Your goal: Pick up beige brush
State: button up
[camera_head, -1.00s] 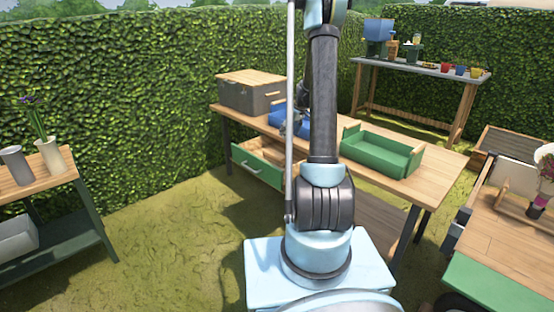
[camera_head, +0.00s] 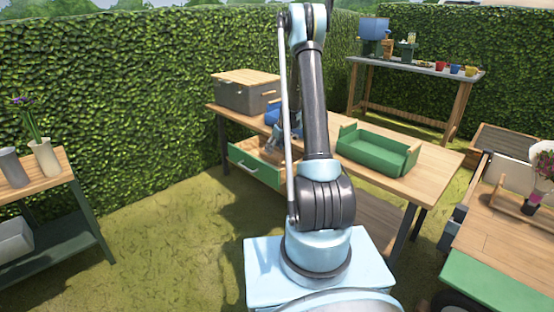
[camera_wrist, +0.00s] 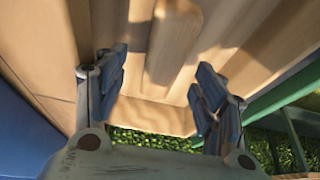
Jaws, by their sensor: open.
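In the wrist view, my gripper (camera_wrist: 160,78) is open, with its two blue-grey fingers spread apart and nothing held between them. In the head view, my gripper (camera_head: 271,143) is small and partly hidden by my arm, at the open green-fronted drawer (camera_head: 252,170) under the workbench. The brush cannot be made out in the head view.
The workbench (camera_head: 440,162) carries a grey box with a wooden lid (camera_head: 247,93), a blue item (camera_head: 280,117) and a green tray (camera_head: 375,150). The drawer's walls are close around my gripper. A side table (camera_head: 50,178) with vases stands left; the grass between is clear.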

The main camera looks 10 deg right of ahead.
aim_at(271, 157)
jog(key=shift+a+x, duration=0.2)
jog(key=shift+x, duration=2.45)
jog(key=shift+r, duration=0.1)
jog(key=shift+c, duration=0.5)
jog(key=shift+w, duration=0.1)
jog(key=c, duration=1.1)
